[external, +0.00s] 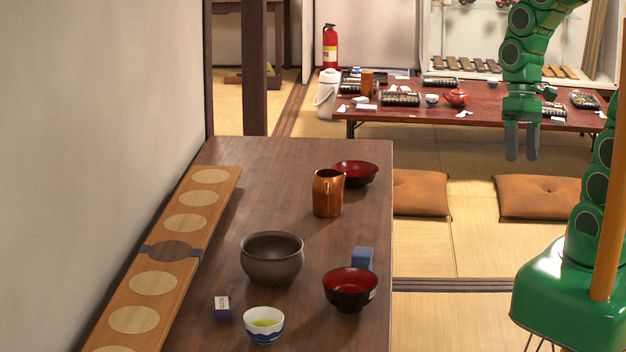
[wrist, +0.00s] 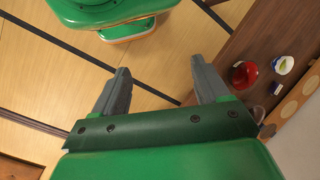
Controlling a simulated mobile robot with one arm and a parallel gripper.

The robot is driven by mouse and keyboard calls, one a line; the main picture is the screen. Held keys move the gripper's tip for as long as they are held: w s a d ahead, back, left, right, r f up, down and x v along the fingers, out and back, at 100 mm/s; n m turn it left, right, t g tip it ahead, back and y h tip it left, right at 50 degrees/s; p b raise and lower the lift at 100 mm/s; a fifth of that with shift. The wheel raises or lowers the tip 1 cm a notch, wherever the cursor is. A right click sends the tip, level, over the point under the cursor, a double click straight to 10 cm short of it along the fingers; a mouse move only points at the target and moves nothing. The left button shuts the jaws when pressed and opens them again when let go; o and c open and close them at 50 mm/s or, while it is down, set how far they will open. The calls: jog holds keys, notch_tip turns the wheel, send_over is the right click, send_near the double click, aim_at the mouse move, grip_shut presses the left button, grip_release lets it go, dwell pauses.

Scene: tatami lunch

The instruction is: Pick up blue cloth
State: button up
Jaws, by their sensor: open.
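A blue block-like piece (external: 363,258), which may be the folded blue cloth, sits on the near dark wooden table (external: 290,165) just behind a black bowl with a red inside (external: 350,289). A small dark-blue and white labelled block (external: 222,308) lies at the table's front left; I cannot tell whether it is cloth. It also shows in the wrist view (wrist: 275,88). My gripper (external: 521,145) is open and empty, pointing down over the floor right of the table. Its two spread fingers show in the wrist view (wrist: 158,82).
A brown bowl (external: 272,260), copper mug (external: 328,194), second red bowl (external: 355,172) and tea cup (external: 264,325) stand on the table. A long wooden board (external: 195,212) lies along the wall. Cushions (external: 420,192) and a low set table (external: 400,115) are behind.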

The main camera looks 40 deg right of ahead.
aim_at(356, 265)
jog(key=w+a+f+m+y, duration=0.3)
jog(key=w+a+f+y, duration=0.15)
jog(key=w+a, duration=0.35)
jog(key=w+a+f+m+y, duration=0.3)
jog(key=w+a+y, duration=0.25)
jog(key=a, duration=0.35)
jog(key=w+f+m+t, duration=0.1)
jog(key=w+f+m, duration=0.2)
jog(key=f, duration=0.3)
jog(key=w+f+m+t, duration=0.1)
jog(key=w+f+m, duration=0.3)
jog(key=f+m, duration=0.1)
jog(key=w+a+f+m+t+y, duration=0.1)
jog(key=w+f+m+t, duration=0.1)
jog(key=f+m, duration=0.3)
jog(key=shift+w+f, duration=0.35)
jog(key=shift+f, duration=0.2)
jog(key=shift+w+f, duration=0.35)
jog(key=shift+f, duration=0.2)
jog(key=shift+x, duration=3.85)
jog(key=shift+s, duration=0.1)
jog(key=c, duration=0.7)
jog(key=shift+r, duration=0.1)
